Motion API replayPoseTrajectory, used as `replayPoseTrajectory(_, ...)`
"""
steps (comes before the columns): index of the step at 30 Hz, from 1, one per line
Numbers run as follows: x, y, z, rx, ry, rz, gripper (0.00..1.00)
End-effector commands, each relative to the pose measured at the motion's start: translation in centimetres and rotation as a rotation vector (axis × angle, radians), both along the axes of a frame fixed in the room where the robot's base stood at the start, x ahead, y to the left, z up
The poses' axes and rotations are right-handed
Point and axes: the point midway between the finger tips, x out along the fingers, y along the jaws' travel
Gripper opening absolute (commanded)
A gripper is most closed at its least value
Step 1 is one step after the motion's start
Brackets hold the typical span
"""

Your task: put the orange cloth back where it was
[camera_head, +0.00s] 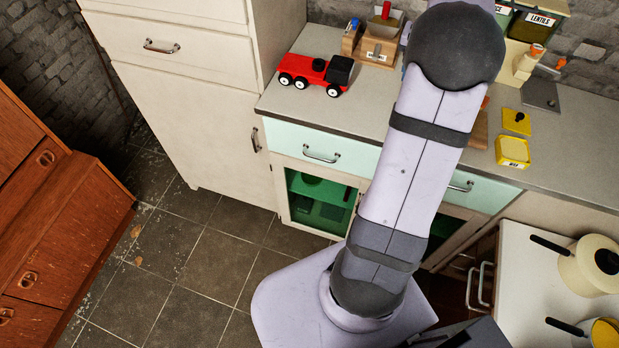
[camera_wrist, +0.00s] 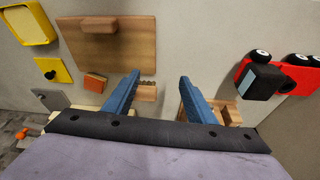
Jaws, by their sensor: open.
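A small flat orange piece (camera_wrist: 95,82), which may be the folded orange cloth, lies on the grey counter in the wrist view, beside a wooden board (camera_wrist: 112,40). My gripper (camera_wrist: 160,76) is open over the counter, with its two blue fingers apart and nothing held between them. The orange piece is to the left of the left finger and apart from it. In the head view my arm covers my gripper and most of this part of the counter. Only a bit of orange (camera_head: 485,102) shows at the arm's right edge.
A red toy truck (camera_head: 316,75) stands on the counter left of my arm. A wooden box (camera_head: 377,52) stands behind it. A yellow tin (camera_head: 513,152) and its yellow lid (camera_head: 516,121) lie to the right. Pots (camera_head: 592,265) stand on the stove at the right.

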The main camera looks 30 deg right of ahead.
Motion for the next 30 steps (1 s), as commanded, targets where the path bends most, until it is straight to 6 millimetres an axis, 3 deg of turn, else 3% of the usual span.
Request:
replayPoseTrajectory(1,1.2,4.5,-0.4,0.017,0.016,0.085,0.51)
replayPoseTrajectory(5,1.4,14.9,-2.2,0.058,0.067,0.282,0.51)
replayPoseTrajectory(9,-1.3,24.9,-4.3,0.095,0.129,0.490,0.51)
replayPoseTrajectory(13,-5.5,31.6,-6.1,0.116,0.186,0.654,0.51)
replayPoseTrajectory(16,-8.7,34.8,-7.3,0.125,0.222,0.753,0.51)
replayPoseTrajectory(21,-12.4,37.4,-8.6,0.134,0.261,0.849,0.51)
replayPoseTrajectory(30,-13.6,38.0,-9.0,0.136,0.274,0.877,0.51)
